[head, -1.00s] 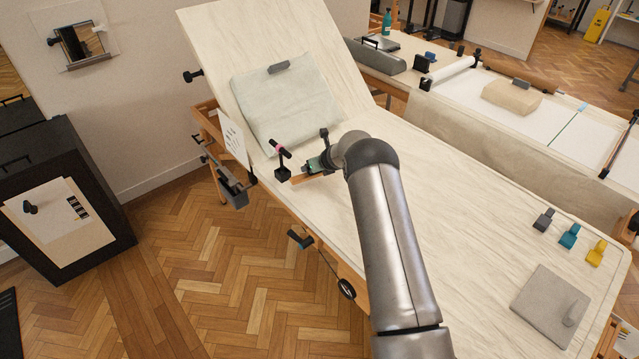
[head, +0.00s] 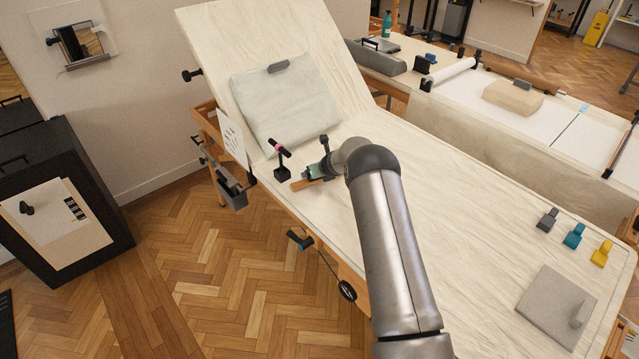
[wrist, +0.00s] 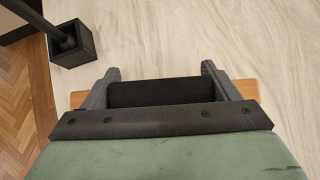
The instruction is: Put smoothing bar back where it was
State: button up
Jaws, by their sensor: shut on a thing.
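The smoothing bar, a wooden bar (head: 309,183) with a dark middle part, is held by my gripper (head: 318,174) just over the cream-covered table (head: 440,190), near its left edge. In the wrist view, the bar's wooden ends (wrist: 247,87) stick out on both sides of my gripper (wrist: 160,82). The fingers are shut on the black block between them. I cannot tell whether the bar touches the sheet. A small dark stand (head: 282,173) with a pink-marked top is just left of the bar, apart from it. It also shows in the wrist view (wrist: 72,45).
A pale cushion (head: 285,100) lies beyond the gripper against the raised table section. Grey, teal and yellow blocks (head: 574,236) and a grey pad (head: 545,305) are at the right end. The middle of the table is clear. Tools hang off the left edge.

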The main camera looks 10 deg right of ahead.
jog(key=shift+f, duration=0.3)
dwell(0.4)
jog(key=o, duration=1)
notch_tip(320, 180, up, 10)
jog(key=p, duration=0.7)
jog(key=shift+s+d+r, duration=0.15)
jog(key=shift+s+r, duration=0.05)
jog(key=shift+r, duration=0.1)
jog(key=b+v, duration=0.4)
jog(key=v, duration=1.2)
jog(key=shift+s+r, duration=0.2)
jog(key=shift+s, duration=0.1)
